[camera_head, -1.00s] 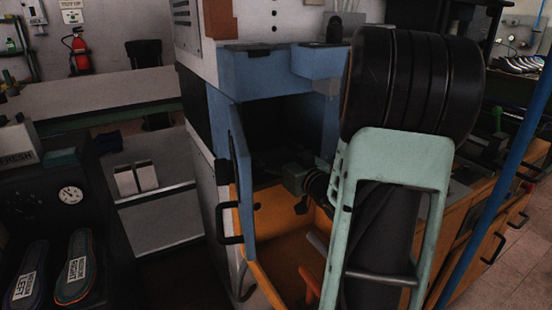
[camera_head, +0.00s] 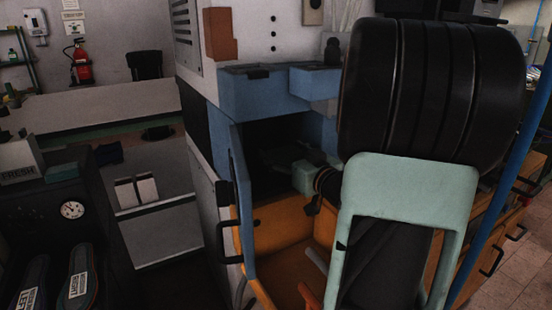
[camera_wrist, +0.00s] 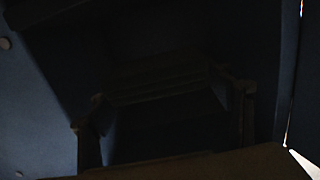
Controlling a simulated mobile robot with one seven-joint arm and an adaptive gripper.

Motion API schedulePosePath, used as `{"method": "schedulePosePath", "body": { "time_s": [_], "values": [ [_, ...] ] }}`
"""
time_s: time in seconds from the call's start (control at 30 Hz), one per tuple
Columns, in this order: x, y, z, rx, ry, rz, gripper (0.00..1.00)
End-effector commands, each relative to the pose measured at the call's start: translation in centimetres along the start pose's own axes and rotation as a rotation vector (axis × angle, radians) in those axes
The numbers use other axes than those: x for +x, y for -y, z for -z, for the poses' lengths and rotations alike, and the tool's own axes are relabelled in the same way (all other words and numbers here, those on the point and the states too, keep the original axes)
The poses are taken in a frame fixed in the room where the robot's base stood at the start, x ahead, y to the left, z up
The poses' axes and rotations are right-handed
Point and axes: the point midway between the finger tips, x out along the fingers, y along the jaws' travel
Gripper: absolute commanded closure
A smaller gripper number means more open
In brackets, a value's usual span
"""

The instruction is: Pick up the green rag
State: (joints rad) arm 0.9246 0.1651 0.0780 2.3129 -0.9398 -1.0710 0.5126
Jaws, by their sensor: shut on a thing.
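A small dark green folded thing, which looks like the green rag (camera_head: 58,173), lies beside the box marked FRESH at the left in the head view. My gripper (camera_head: 273,156) is in the dark opening of the blue machine (camera_head: 285,92), well to the right of that green thing. The wrist view is very dark. It shows the dim shapes of my gripper (camera_wrist: 165,115) and a brownish surface along the bottom. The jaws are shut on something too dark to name.
The machine's blue door frame (camera_head: 241,205) with black handles stands open just left of my arm. A dark stand with a dial (camera_head: 72,210) and insoles (camera_head: 80,275) is at the left. A blue pole (camera_head: 490,215) is at the right.

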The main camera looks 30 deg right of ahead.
Motion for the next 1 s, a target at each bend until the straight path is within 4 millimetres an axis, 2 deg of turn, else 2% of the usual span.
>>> {"method": "schedulePosePath", "body": {
  "time_s": [0.03,0.13,0.3,0.5,0.7,1.0],
  "values": [
    [-0.9,-0.3,1.6,-0.004,-0.002,-0.003,0.48],
    [-2.6,-0.8,3.5,-0.004,-0.002,-0.003,0.48],
    [-6.2,-1.9,4.4,-0.001,0.000,-0.004,0.48],
    [-9.2,-2.6,5.5,0.000,0.000,-0.002,0.48],
    [-10.7,-3.0,6.0,0.000,0.000,0.000,0.48],
    [-11.0,-3.1,6.0,0.000,0.001,0.000,0.48]
  ]
}}
